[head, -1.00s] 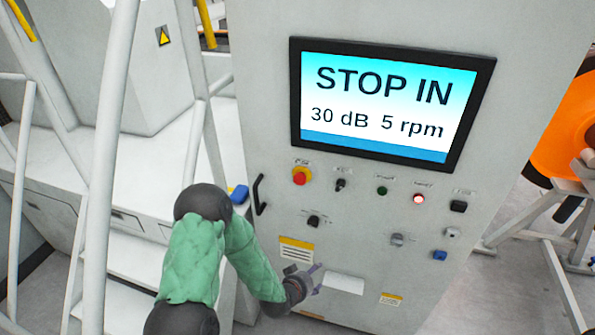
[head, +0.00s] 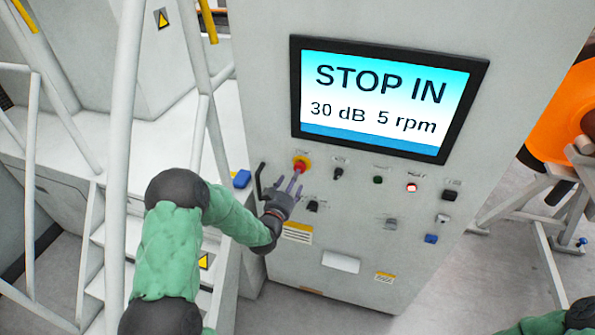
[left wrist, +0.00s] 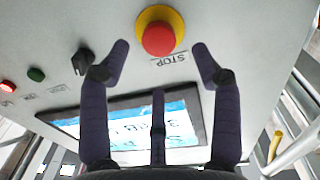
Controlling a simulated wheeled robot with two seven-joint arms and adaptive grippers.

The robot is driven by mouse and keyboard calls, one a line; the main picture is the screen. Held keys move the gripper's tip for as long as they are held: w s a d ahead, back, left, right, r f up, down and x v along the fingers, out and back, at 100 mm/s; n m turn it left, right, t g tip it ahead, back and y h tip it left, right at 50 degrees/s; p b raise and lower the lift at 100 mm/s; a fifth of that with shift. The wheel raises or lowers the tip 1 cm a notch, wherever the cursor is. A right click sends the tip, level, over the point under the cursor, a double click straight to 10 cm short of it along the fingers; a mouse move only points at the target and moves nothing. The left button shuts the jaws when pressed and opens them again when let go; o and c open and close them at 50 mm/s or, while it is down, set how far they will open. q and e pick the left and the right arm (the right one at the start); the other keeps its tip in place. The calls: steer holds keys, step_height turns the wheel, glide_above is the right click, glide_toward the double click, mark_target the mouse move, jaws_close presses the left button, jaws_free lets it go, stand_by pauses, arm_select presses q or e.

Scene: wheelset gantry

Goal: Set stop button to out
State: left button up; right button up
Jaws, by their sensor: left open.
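The red stop button (head: 300,165) with its yellow collar sits on the grey control panel, below the left part of the screen. The screen (head: 386,98) reads "STOP IN", "30 dB" and "5 rpm". My left gripper (head: 289,185) is open and empty, just below the button in the head view. In the left wrist view the red button (left wrist: 159,39) shows ahead, beyond and between the spread fingers (left wrist: 160,62), with the STOP label beside it. I see no contact with the button. My right gripper is out of view; only a bit of green arm shows at the lower right.
A black selector knob (head: 338,173), a green button (head: 378,180) and a lit red lamp (head: 411,188) line the panel to the right. A black handle (head: 260,181) stands at the panel's left edge. White railings (head: 122,150) are at the left.

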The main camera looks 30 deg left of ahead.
mark_target(301, 166)
arm_select(q)
steer(key=shift+w+a, duration=0.15)
steer(key=shift+w, duration=0.75)
steer(key=shift+w+a, duration=0.2)
steer(key=shift+w, duration=0.7)
steer(key=shift+w+a, duration=0.15)
steer(key=shift+w, duration=0.75)
steer(key=shift+c, duration=0.3)
